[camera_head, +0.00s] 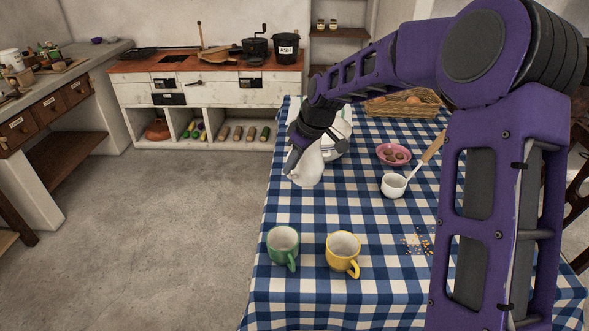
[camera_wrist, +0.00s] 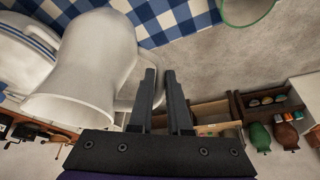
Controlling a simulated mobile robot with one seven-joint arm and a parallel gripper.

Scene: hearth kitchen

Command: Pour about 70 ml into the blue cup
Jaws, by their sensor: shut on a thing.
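My gripper (camera_head: 303,142) is shut on the handle of a white jug (camera_head: 307,170), above the left side of the table. In the wrist view the fingers (camera_wrist: 168,72) close on the handle beside the jug's body (camera_wrist: 98,62). The jug looks close to upright; its contents cannot be made out. A green cup (camera_head: 283,243) and a yellow cup (camera_head: 343,251) stand upright near the table's front edge, apart from the jug. The green cup's rim also shows in the wrist view (camera_wrist: 245,22). I see no blue cup; my arm hides part of the table's right side.
A white, blue-striped vessel (camera_head: 343,127) stands just behind the jug. A pink bowl (camera_head: 393,154), a white ladle (camera_head: 394,186) with a wooden handle, a basket (camera_head: 402,103) and scattered crumbs (camera_head: 417,243) are on the checked cloth (camera_head: 320,215). The cloth between jug and cups is clear.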

